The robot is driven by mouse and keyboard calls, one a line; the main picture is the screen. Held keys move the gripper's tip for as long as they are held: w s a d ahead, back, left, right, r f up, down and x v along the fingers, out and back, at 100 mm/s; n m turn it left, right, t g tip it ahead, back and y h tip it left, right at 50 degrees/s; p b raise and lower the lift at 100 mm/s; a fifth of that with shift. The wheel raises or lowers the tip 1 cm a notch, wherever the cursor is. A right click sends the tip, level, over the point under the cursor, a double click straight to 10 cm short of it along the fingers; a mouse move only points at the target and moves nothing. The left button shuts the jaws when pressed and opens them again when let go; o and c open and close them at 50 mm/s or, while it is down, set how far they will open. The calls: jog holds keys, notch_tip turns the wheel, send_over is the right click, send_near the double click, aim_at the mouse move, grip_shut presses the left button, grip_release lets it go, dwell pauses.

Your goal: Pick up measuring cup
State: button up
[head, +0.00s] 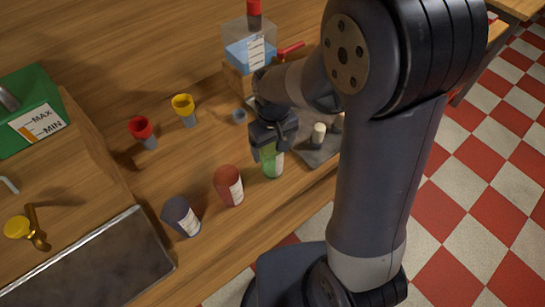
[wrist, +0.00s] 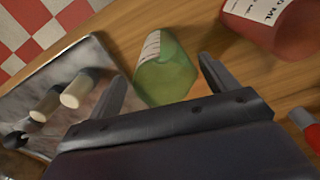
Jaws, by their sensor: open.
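Three labelled cups stand in a row on the wooden counter: a green one (head: 272,164), a red one (head: 229,186) and a dark one (head: 181,215). The task does not say which is the measuring cup. My gripper (head: 268,148) is open, directly over the green cup and covering its upper part in the head view. In the wrist view the green cup (wrist: 165,76) shows between my two spread finger tips, with its white label to the left. I cannot tell whether a finger touches it. The red cup (wrist: 272,20) shows at the upper right, apart from my fingers.
A grey tray (wrist: 58,72) with small white-topped pieces (wrist: 82,88) lies just beside the green cup. Red (head: 141,128) and yellow (head: 183,104) funnels stand to the left. A clear tank with blue liquid (head: 250,50) stands behind. The counter's front edge is close.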

jog(key=shift+w+a+f+p, duration=0.1)
jog(key=shift+w+f+p, duration=0.1)
jog(key=shift+f, duration=1)
jog(key=shift+w+a+f+p, duration=0.1)
jog(key=shift+f+p, duration=0.05)
jog(key=shift+f, duration=1.05)
jog(key=shift+c, duration=0.5)
jog(key=c, duration=1)
